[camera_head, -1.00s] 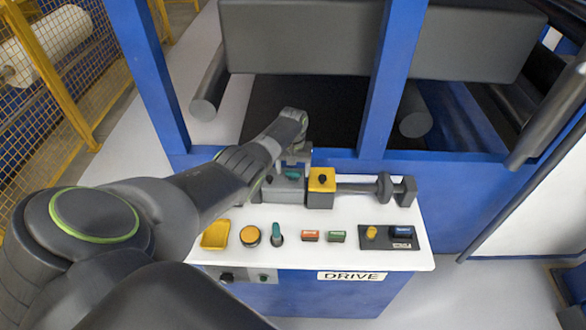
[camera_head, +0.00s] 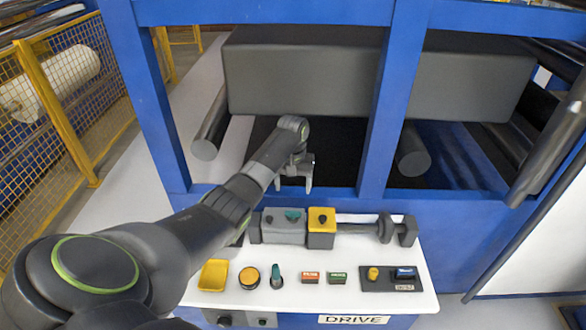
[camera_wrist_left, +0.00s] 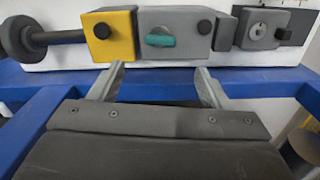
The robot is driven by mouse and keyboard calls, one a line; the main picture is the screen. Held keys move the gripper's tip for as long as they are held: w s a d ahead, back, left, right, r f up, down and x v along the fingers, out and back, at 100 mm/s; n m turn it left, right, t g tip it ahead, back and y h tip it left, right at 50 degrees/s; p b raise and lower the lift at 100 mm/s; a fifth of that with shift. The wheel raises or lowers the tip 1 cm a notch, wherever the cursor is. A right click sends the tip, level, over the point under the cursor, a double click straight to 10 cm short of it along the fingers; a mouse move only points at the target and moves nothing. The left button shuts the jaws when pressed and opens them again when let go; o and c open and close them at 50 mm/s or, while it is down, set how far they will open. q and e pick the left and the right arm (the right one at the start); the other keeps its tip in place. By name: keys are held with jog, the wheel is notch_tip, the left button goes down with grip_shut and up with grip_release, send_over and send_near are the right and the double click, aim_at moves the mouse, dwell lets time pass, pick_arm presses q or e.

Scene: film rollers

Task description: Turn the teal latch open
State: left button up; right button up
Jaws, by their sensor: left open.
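The teal latch (camera_head: 292,215) sits on a grey box (camera_head: 284,231) on the white panel top. In the left wrist view, the latch (camera_wrist_left: 160,38) lies roughly horizontal on the box face, beside a dark round knob. My left gripper (camera_head: 295,184) is beyond the box and apart from it. Its two fingers (camera_wrist_left: 160,78) are spread wide and empty, pointing toward the box with the latch between their lines. My right gripper is out of view.
A yellow block (camera_head: 321,235) with a black knob adjoins the grey box, with a shaft to its right. A teal-topped lever (camera_head: 276,272), buttons and a yellow tray (camera_head: 213,275) are nearer. Blue frame posts (camera_head: 388,110) stand beside the arm.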

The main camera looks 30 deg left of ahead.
pick_arm(q)
notch_tip(320, 180, up, 7)
jog(key=b, duration=0.1)
jog(key=shift+f, duration=0.2)
dwell(0.4)
